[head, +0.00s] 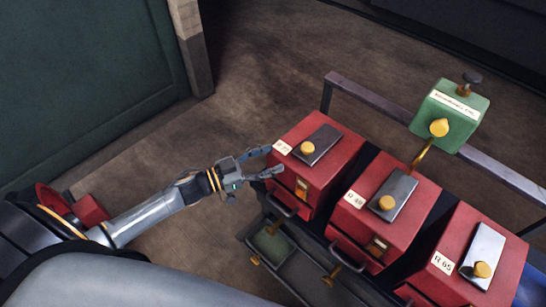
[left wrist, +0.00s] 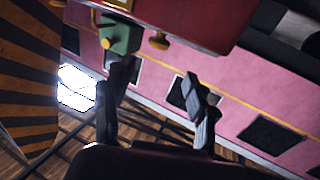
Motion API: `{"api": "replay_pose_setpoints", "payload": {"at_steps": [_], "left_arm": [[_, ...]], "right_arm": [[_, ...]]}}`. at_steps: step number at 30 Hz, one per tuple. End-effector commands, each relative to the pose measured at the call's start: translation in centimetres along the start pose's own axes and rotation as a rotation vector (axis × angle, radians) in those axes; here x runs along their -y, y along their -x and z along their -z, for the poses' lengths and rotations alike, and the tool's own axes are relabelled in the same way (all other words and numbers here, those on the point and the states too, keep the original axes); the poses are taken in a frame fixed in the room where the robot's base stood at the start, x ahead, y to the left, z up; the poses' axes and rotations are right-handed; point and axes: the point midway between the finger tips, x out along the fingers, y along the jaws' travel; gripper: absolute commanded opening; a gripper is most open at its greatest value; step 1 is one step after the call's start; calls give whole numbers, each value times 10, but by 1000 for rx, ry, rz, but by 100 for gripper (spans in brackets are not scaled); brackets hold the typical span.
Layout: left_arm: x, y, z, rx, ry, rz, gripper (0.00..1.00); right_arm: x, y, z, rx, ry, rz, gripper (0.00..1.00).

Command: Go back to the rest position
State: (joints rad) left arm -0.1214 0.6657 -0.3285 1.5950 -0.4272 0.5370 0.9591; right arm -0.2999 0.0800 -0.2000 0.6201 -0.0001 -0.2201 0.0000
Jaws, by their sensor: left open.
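My left gripper (head: 271,160) reaches in from the left in the head view, its fingers apart and empty. Its tips are close to the left side of the nearest red box (head: 318,150), and I cannot tell whether they touch it. In the left wrist view the two dark fingers of my left gripper (left wrist: 160,75) stand apart with nothing between them. A green part (left wrist: 120,35) with a brass knob shows just beyond the left finger. My right gripper is not in view.
A second red box (head: 398,225), labelled R 48, and a third (head: 455,262), labelled R 65, stand beside the first. A green box (head: 455,112) with brass fittings rises behind them. A metal rail (head: 375,98) runs behind.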

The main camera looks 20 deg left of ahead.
Motion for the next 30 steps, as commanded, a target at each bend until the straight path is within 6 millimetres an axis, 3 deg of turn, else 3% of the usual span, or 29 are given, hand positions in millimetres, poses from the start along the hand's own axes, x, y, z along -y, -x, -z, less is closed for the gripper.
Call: {"api": "replay_pose_setpoints", "payload": {"at_steps": [13, 20, 25, 30], "left_arm": [[0, -2, 0, 2, 0, 23, 57], [3, -9, -2, 79, 2, 272, 57], [2, 6, -13, 244, 33, 489, 57], [-16, 38, -30, 477, 96, 628, 57]], "right_arm": [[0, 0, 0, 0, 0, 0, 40], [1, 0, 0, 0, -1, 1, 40], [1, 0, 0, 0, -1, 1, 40], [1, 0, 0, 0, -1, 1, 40]]}}
